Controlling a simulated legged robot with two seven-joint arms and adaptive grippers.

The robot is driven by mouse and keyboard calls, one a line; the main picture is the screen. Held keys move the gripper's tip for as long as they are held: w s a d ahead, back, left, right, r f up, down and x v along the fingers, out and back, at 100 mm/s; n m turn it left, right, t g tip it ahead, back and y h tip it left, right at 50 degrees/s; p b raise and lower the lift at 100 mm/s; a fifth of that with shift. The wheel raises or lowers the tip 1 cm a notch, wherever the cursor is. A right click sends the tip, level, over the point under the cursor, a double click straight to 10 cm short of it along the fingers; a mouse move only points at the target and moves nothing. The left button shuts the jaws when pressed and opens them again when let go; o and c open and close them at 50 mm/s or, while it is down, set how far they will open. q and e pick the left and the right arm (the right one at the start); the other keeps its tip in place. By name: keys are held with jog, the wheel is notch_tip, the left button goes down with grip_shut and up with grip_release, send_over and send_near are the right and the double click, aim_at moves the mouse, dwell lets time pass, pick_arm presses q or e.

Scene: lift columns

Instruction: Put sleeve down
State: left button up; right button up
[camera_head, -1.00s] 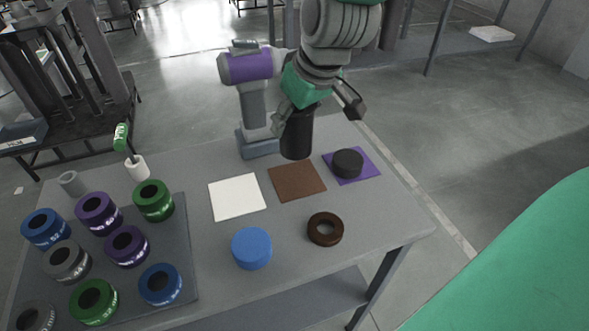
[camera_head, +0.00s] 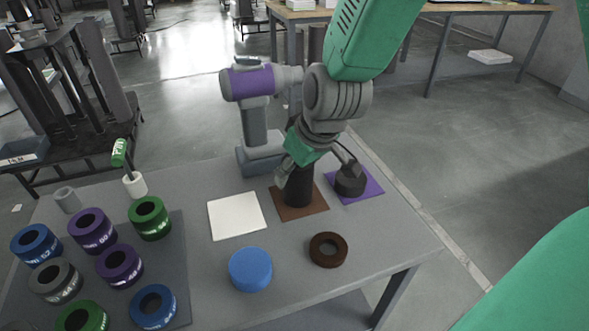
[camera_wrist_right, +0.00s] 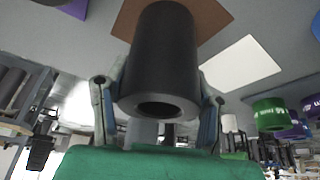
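A black sleeve (camera_head: 298,188) is upright at the brown square mat (camera_head: 286,212) in the head view, and its lower end overlaps the mat. My right gripper (camera_head: 312,172) is above it, with a finger on either side of it. In the right wrist view the sleeve (camera_wrist_right: 160,60) fills the space between the fingers, which lie close along its sides, and its hollow near end faces the camera. The brown mat (camera_wrist_right: 212,12) shows behind it. My left gripper is not in view.
A dark round piece (camera_head: 350,180) stands on a purple mat (camera_head: 372,190) close to the right finger. A white mat (camera_head: 237,215), a blue cylinder (camera_head: 250,269) and a brown ring (camera_head: 328,250) are nearby. Several coloured rings stand at left. A grey stand (camera_head: 256,128) is behind.

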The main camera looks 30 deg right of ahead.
jog(key=o, duration=0.3)
jog(key=shift+r, duration=0.15)
jog(key=shift+p+v, duration=1.65)
jog(key=shift+v, duration=4.25)
jog(key=shift+r, duration=0.1)
